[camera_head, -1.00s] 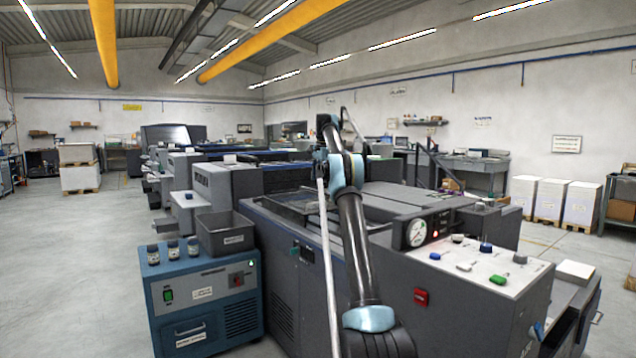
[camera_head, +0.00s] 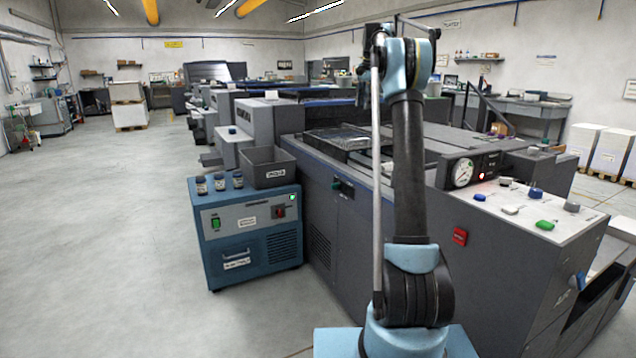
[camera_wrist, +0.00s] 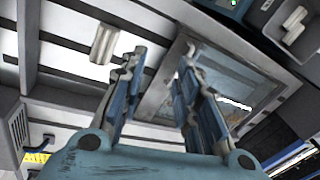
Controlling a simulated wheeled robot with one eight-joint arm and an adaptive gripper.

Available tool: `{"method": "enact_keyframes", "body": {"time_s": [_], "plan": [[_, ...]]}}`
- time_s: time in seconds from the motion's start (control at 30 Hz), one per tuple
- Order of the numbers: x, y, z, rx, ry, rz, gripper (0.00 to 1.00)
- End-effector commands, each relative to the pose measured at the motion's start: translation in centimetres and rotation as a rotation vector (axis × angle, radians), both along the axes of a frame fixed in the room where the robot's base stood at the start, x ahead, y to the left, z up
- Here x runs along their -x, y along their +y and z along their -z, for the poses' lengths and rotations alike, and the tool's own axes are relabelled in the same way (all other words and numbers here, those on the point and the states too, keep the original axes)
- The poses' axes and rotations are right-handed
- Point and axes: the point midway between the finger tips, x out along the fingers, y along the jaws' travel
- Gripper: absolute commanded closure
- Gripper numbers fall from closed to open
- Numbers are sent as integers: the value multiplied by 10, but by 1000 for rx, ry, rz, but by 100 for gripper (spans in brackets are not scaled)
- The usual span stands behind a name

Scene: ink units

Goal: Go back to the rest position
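My gripper (camera_wrist: 158,78) shows in the wrist view with its two blue fingers spread apart and nothing between them. In the head view my black and light-blue arm stands nearly upright, folded at the top, in front of the grey press (camera_head: 345,215). The gripper cannot be made out clearly there. A blue ink unit (camera_head: 250,235) stands left of the arm, with several dark jars (camera_head: 219,182) and a grey bin (camera_head: 269,168) on top. They stand apart from my arm.
The press's control panel (camera_head: 535,205) with coloured knobs and a round gauge (camera_head: 462,173) lies to the right of my arm. Open grey floor (camera_head: 110,240) spreads to the left. White stacks (camera_head: 612,150) stand at the far right.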

Motion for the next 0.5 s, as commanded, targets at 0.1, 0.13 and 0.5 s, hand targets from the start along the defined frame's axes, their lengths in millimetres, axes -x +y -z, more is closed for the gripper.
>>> {"method": "enact_keyframes", "body": {"time_s": [0.1,0.13,0.5], "plan": [[27,2,-5,10,-3,-38,70],[33,2,-6,13,-4,-48,70],[119,6,-7,45,-14,-168,70]]}}
